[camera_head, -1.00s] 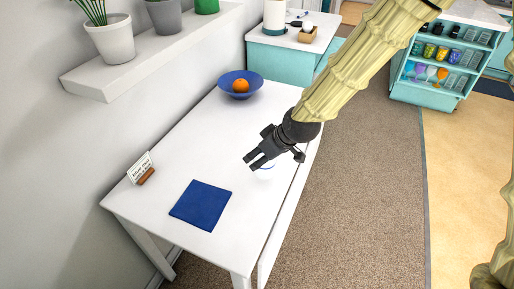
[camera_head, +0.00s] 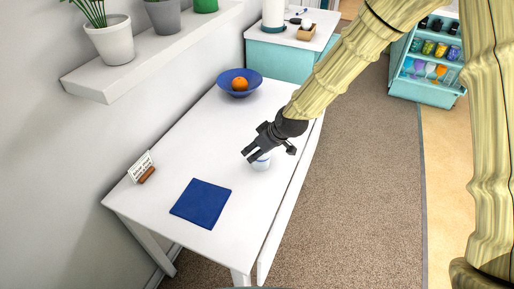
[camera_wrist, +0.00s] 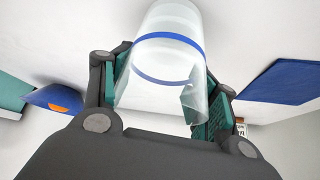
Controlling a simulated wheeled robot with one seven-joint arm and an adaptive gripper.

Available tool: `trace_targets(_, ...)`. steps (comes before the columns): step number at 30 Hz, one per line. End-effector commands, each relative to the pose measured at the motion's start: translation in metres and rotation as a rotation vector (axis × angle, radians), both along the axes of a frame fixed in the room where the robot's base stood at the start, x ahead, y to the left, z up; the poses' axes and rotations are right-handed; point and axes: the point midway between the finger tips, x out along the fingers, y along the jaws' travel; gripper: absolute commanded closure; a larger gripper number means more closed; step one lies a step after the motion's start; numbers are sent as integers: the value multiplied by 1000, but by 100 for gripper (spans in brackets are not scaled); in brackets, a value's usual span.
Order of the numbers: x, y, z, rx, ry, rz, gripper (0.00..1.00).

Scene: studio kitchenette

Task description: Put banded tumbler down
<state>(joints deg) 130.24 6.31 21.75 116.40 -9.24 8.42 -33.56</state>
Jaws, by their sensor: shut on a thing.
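The banded tumbler is a clear glass with a blue band. In the wrist view the tumbler (camera_wrist: 170,60) sits between the green-padded fingers of my gripper (camera_wrist: 165,90). In the head view the tumbler (camera_head: 261,163) shows just below my gripper (camera_head: 262,148), over the right part of the white table (camera_head: 165,180). My gripper is shut on it. The fingers hide part of the glass. I cannot tell whether its base touches the tabletop.
A blue square mat (camera_head: 201,204) lies in front of the tumbler, to the left. A blue bowl (camera_head: 240,82) with an orange stands at the table's far end. A small sign (camera_head: 142,167) stands at the left edge. The table between them is clear.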

Motion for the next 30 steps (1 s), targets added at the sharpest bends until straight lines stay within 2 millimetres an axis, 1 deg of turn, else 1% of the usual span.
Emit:
trace_targets(8,0,0,-2,0,-1,-1,75)
trace_targets(9,0,0,-2,-1,-1,-1,38)
trace_targets(11,0,0,-2,-1,-1,-1,27)
trace_targets(12,0,0,-2,-1,-1,-1,20)
trace_targets(23,0,0,-1,0,-1,-1,19)
trace_targets(26,0,-1,3,0,-1,-1,19)
trace_targets(30,-4,-6,14,1,-3,-1,19)
